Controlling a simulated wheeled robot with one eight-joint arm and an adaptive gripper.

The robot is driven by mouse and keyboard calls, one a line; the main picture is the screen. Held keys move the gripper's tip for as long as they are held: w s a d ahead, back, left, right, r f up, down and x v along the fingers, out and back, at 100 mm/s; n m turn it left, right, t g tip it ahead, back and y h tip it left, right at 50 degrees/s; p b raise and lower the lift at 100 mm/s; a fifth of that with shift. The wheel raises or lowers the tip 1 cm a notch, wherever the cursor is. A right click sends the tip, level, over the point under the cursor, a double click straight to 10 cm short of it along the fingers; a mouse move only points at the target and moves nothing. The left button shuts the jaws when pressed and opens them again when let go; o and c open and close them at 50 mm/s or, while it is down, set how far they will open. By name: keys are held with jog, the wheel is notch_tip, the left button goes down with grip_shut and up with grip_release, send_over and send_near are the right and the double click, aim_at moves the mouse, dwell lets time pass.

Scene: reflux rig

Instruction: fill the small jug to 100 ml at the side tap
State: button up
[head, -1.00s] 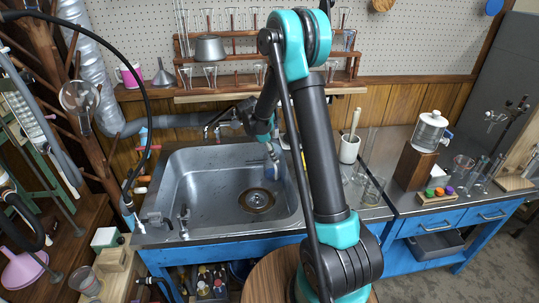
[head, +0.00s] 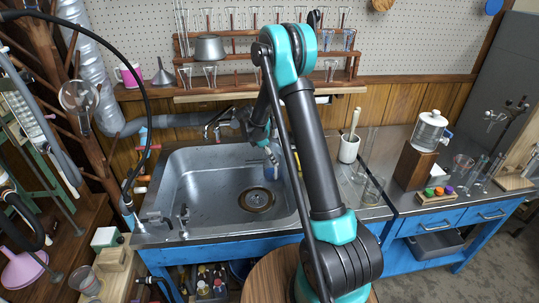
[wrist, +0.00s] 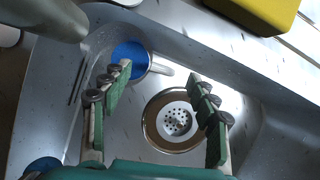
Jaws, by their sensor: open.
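My gripper (head: 272,155) hangs over the back right of the steel sink (head: 215,185), with its fingers pointing down. In the wrist view its green-padded fingers (wrist: 160,92) are spread apart with nothing between them. A small round vessel with a blue inside (wrist: 130,56) and a grey handle at its right shows beyond the left fingers, apart from them; it may be the small jug. A tap (head: 216,126) stands at the back of the sink, and a smaller one (head: 184,214) at its front left edge. I cannot tell which is the side tap.
The drain (wrist: 176,122) lies below the fingers in the wrist view. A yellow object (wrist: 255,12) is at the top right there. A white pot with utensils (head: 348,148) and glassware (head: 372,190) stand right of the sink. The sink's left half is clear.

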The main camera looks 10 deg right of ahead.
jog(key=shift+x, duration=2.65)
grip_shut()
